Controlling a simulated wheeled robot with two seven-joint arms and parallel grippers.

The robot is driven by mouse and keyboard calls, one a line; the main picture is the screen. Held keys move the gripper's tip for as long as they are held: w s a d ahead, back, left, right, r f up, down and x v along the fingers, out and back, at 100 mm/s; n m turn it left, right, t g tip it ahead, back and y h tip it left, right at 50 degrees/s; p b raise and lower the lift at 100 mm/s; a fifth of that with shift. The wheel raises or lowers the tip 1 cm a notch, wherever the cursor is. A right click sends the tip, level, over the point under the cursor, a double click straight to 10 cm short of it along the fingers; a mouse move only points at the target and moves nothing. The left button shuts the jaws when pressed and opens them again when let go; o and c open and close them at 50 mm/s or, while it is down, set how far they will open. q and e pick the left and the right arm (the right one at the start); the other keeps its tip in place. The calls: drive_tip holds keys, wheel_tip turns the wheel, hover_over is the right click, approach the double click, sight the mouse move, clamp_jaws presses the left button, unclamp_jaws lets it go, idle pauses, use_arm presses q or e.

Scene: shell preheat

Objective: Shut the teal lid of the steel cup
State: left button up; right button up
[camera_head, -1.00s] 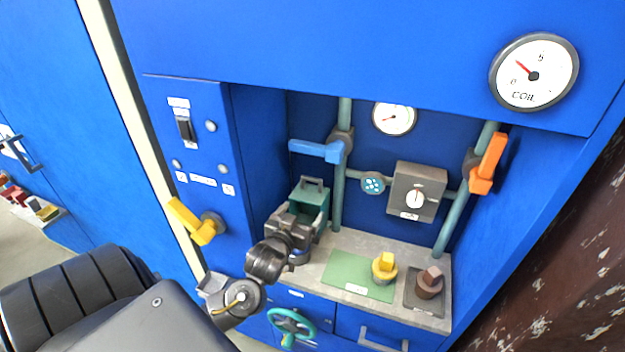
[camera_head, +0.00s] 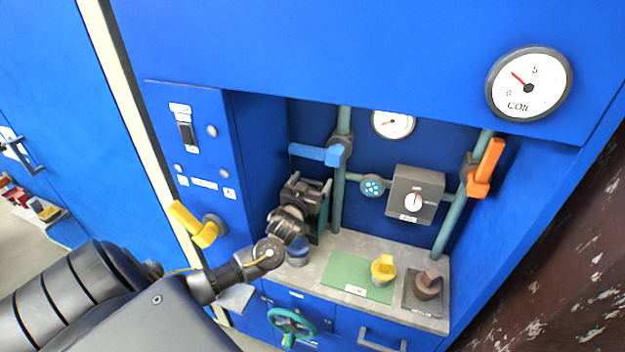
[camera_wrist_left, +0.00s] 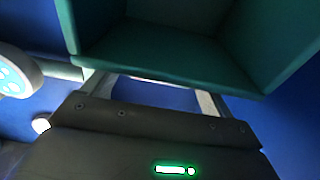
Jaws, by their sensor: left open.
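The teal lid (camera_head: 323,215) stands raised above the bench, at the back left of the blue recess. It shows as a hollow, box-like teal shape, partly hidden by my left gripper. In the left wrist view the teal lid (camera_wrist_left: 165,58) fills the top, just beyond the fingers. The steel cup (camera_head: 298,256) is low below it, with a blue upper part, largely covered by my wrist. My left gripper (camera_head: 313,184) is open at the lid's upper part; its two fingers also show in the left wrist view (camera_wrist_left: 152,88). I cannot tell whether they touch the lid. My right gripper is out of view.
A yellow lever (camera_head: 190,222) sticks out at left. A green mat (camera_head: 345,272) with a yellow-topped part and a dark pad with a brown part lie on the bench at right.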

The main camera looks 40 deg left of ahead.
use_arm(q)
drive_tip(key=shift+w+a, duration=0.15)
drive_tip(key=shift+w, duration=0.25)
drive_tip(key=shift+c, duration=0.3)
drive_tip(key=c, duration=1.2)
drive_tip(key=shift+c, duration=0.6)
drive_tip(key=shift+d, duration=0.2)
